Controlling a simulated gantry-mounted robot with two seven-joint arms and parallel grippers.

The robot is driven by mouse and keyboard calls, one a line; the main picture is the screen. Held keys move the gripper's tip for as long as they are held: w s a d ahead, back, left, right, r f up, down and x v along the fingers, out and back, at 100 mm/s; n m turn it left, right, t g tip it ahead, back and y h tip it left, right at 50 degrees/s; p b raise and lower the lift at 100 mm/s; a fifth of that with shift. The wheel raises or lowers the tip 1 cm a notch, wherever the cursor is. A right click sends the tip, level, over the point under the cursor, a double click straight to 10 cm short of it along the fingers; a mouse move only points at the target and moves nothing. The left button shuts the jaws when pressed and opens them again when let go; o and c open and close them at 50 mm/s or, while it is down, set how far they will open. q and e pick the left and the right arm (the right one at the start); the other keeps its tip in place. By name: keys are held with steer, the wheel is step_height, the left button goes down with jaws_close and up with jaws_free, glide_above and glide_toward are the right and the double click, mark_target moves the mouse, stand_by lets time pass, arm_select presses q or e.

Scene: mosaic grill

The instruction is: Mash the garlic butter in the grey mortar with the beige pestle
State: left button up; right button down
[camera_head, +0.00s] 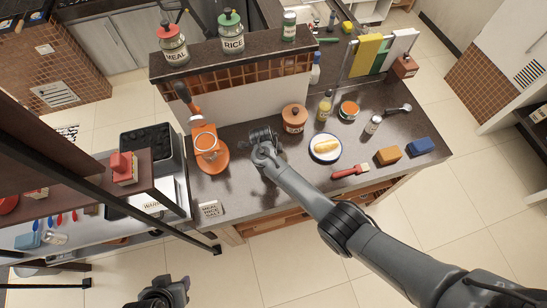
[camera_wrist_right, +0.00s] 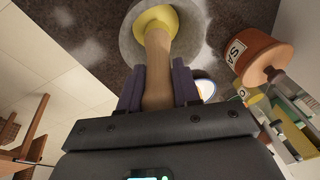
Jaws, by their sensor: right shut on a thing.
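In the right wrist view the beige pestle (camera_wrist_right: 157,65) stands between the two dark fingers of my right gripper (camera_wrist_right: 158,88), which is shut on it. The pestle's far end overlaps the yellow garlic butter (camera_wrist_right: 153,17) inside the round grey mortar (camera_wrist_right: 129,42). I cannot tell how deep it presses. In the head view my right gripper (camera_head: 263,143) is over the counter and largely hides the mortar and pestle. My left gripper (camera_head: 165,290) hangs at the bottom edge, away from the counter; its finger opening is unclear.
A terracotta pot (camera_head: 294,118) stands close right of my right gripper. An orange stand (camera_head: 208,155) is to the left. A plate with food (camera_head: 325,147), a red brush (camera_head: 350,172) and sponges (camera_head: 388,156) lie right.

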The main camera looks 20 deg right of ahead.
steer(key=shift+r+p, duration=0.55)
steer(key=shift+r, duration=0.3)
steer(key=shift+r+p, duration=1.05)
steer(key=shift+r, duration=2.95)
